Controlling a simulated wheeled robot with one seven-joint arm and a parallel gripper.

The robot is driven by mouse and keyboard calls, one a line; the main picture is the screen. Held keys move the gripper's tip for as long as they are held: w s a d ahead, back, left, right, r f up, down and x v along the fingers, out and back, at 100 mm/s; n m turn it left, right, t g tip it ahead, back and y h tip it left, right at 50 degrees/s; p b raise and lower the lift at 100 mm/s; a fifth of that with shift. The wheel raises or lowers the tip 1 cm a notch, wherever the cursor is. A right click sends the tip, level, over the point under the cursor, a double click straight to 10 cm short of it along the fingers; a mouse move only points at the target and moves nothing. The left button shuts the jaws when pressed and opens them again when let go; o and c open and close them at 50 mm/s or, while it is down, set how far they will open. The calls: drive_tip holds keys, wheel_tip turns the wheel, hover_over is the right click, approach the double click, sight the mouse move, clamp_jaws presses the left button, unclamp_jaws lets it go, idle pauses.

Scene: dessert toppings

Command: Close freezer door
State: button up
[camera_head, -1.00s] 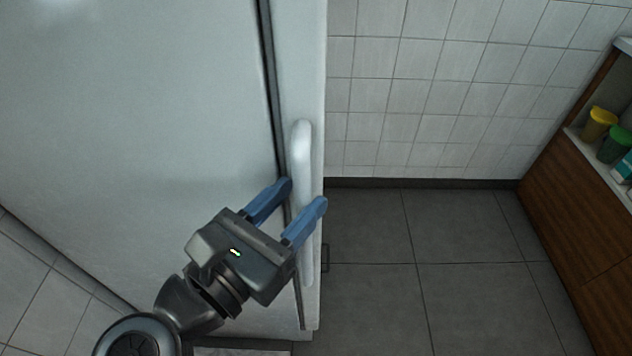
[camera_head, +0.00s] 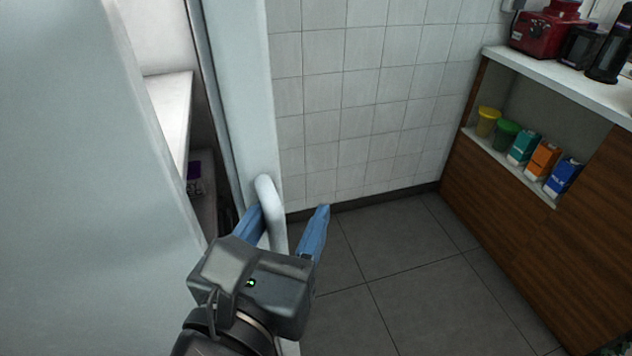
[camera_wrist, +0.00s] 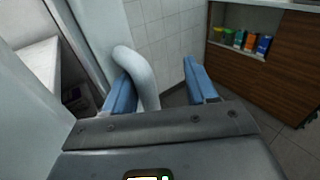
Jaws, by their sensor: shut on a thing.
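The freezer door (camera_head: 238,80) is a pale white panel seen nearly edge-on, standing ajar. A gap between it and the freezer's pale side wall (camera_head: 70,190) shows a white shelf (camera_head: 172,105) inside. The white bar handle (camera_head: 266,190) runs down the door. In the wrist view, the handle (camera_wrist: 138,72) curves up between the fingers, nearer the left one. The handle's lower part is hidden by my gripper.
A small dark item with a purple patch (camera_head: 194,178) sits low inside the freezer. A wooden counter (camera_head: 500,205) with cups and cartons on its shelf stands at right. Grey tiled floor (camera_head: 390,235) between them is clear.

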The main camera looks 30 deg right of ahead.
wheel_tip(320, 180, up, 6)
drive_tip(key=s+d, duration=0.1)
drive_tip(key=d, duration=0.1)
drive_tip(key=shift+d+f+m+h, duration=0.2)
drive_tip(key=shift+d+m+h, duration=0.1)
drive_tip(key=shift+d+h, duration=0.1)
drive_tip(key=shift+n+y, duration=0.5)
drive_tip(key=shift+y, duration=0.1)
drive_tip(key=a+f, duration=0.2)
drive_tip(key=f, duration=0.1)
drive_tip(key=a+f, duration=0.1)
drive_tip(key=a, duration=0.1)
drive_tip(key=shift+w+f, duration=0.3)
drive_tip(key=s+a+b, duration=0.1)
drive_tip(key=a+b, duration=0.1)
drive_tip(key=a, duration=0.5)
drive_tip(key=shift+s, duration=0.2)
drive_tip(key=shift+f, duration=0.25)
drive_tip(key=shift+w, duration=0.1)
